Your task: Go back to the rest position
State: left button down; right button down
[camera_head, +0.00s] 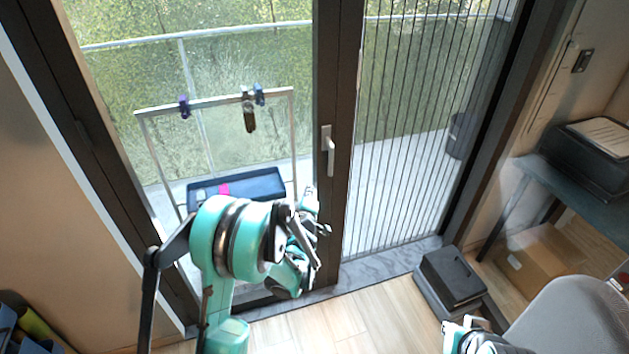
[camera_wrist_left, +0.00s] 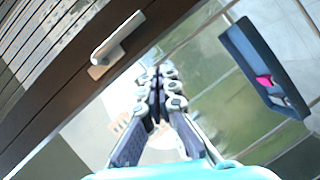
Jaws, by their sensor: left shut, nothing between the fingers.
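My left arm reaches in from the lower left in the head view, and its teal joints hide part of the area behind. My left gripper (camera_head: 318,228) is in front of the dark door post, apart from the rack and tray. In the left wrist view my left gripper (camera_wrist_left: 158,76) has its fingers together with nothing between them. A small white and teal part of my right arm (camera_head: 475,338) shows at the bottom edge. Its fingers cannot be made out.
A grey frame (camera_head: 215,101) with purple and blue clips and a dark hanging piece stands by the glass. Below it is a dark blue tray (camera_head: 262,184) holding a pink item. A door handle (camera_head: 328,150), a black box (camera_head: 452,277) and a grey chair (camera_head: 570,320) are nearby.

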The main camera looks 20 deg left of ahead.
pick_arm(q)
jog(key=shift+r, duration=0.15)
jog(key=s+r+m+g, duration=0.45)
jog(key=s+r, duration=0.35)
jog(key=s, duration=0.5)
jog(key=s+d+f+m+g+h, duration=0.1)
jog(key=s+m, duration=0.4)
jog(key=s, duration=0.7)
jog(key=s+d+f+m+g+h, duration=0.2)
jog(key=s+d+m+g, duration=0.1)
jog(key=s, duration=0.9)
jog(key=d+m, duration=0.1)
jog(key=m, duration=0.1)
jog(key=shift+s+m, duration=0.25)
jog(key=shift+m, duration=0.1)
